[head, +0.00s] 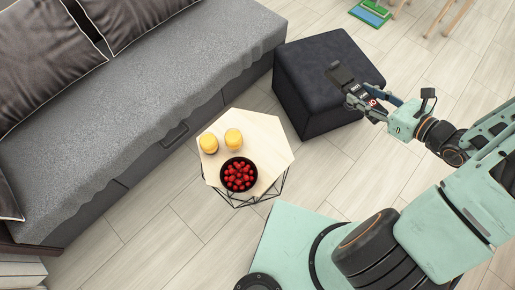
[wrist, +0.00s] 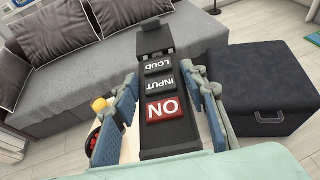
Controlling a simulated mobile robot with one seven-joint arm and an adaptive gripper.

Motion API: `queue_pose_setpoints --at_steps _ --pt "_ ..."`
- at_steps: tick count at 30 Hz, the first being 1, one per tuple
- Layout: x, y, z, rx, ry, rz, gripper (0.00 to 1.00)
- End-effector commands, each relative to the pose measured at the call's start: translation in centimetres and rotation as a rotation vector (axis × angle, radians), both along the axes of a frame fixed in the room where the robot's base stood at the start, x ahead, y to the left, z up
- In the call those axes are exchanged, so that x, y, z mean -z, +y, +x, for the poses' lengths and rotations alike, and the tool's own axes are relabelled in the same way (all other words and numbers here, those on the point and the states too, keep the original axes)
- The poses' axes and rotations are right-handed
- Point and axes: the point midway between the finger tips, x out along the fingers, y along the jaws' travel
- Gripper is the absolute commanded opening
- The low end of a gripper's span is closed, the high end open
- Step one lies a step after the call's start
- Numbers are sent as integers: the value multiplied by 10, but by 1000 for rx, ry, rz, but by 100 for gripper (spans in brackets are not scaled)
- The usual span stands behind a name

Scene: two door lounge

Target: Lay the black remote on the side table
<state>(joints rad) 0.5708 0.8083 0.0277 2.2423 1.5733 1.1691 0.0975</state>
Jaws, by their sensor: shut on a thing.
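The black remote (wrist: 157,62) is held in my gripper (wrist: 160,105). In the head view the remote (head: 341,75) sticks out of my gripper (head: 362,98), in front of the dark ottoman in the picture. The side table (head: 267,141) has a pale wooden hexagonal top on a black wire frame. It stands to the left of my gripper, well apart from it.
On the side table are two orange glasses (head: 208,143) (head: 233,138) and a dark bowl of red fruit (head: 238,188). The table's right part is bare. The grey sofa (head: 140,70) lies left, the dark ottoman (head: 325,75) behind the table. Open floor lies between the ottoman and my base.

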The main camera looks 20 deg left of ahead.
Motion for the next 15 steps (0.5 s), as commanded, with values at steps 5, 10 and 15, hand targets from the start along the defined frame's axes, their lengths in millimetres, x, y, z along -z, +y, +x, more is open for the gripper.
queue_pose_setpoints --at_steps 5,10,15 --pt "59 28 -13 -27 -1 10 12" --pt "101 52 -27 -52 -5 15 12" --pt "143 75 -42 -78 -6 16 12"
